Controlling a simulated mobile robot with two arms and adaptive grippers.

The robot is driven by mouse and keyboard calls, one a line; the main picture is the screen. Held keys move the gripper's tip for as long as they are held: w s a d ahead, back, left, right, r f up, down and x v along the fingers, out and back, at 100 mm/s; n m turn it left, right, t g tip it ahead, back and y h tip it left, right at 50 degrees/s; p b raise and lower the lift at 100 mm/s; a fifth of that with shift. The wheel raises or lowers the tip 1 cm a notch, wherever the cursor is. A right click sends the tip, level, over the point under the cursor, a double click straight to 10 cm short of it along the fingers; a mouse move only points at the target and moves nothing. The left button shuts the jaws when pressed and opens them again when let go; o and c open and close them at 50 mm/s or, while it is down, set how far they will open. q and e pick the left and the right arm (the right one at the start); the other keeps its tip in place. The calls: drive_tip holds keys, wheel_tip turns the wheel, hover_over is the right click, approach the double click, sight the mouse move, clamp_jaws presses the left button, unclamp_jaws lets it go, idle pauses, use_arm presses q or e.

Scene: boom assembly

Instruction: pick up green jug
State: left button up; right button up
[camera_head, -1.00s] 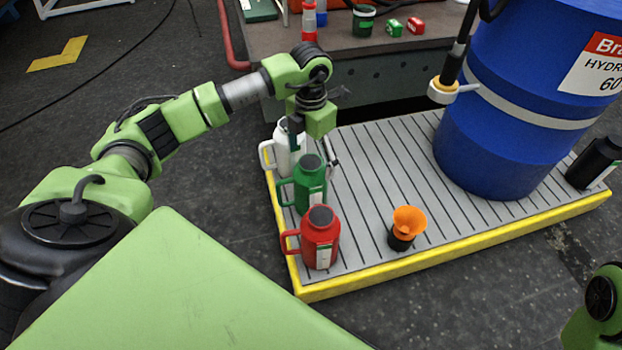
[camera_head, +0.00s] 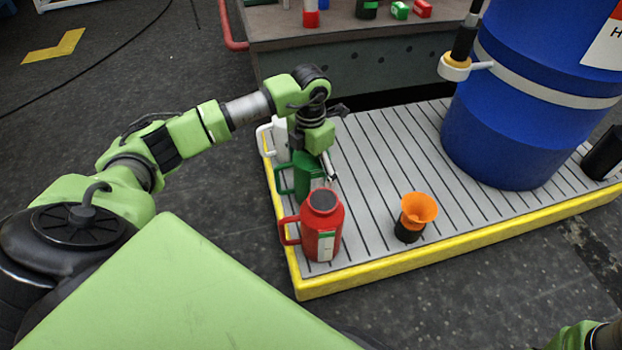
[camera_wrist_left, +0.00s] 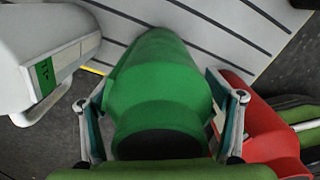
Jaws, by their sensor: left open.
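The green jug (camera_head: 308,182) stands on the slatted platform between the white jug (camera_head: 281,134) and the red jug (camera_head: 321,226). My left gripper (camera_head: 312,172) is directly over the green jug and hides part of its top. In the left wrist view, the open fingers (camera_wrist_left: 165,122) are on either side of the green jug (camera_wrist_left: 158,75), near its dark cap. A gap shows at the left finger; contact at the right finger is hard to tell. My right gripper is not visible; only a bit of my right arm shows at the lower right corner.
The red jug (camera_wrist_left: 265,140) is close beside the right finger, and the white jug (camera_wrist_left: 45,50) is on the other side. An orange funnel (camera_head: 418,208) stands right of the jugs. A large blue drum (camera_head: 510,125) stands on the platform (camera_head: 375,160). A workbench (camera_head: 360,62) is behind.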

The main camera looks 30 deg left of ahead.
use_arm(q)
drive_tip(key=shift+f, duration=0.15)
drive_tip(key=c, duration=1.4)
drive_tip(key=shift+o, duration=0.2)
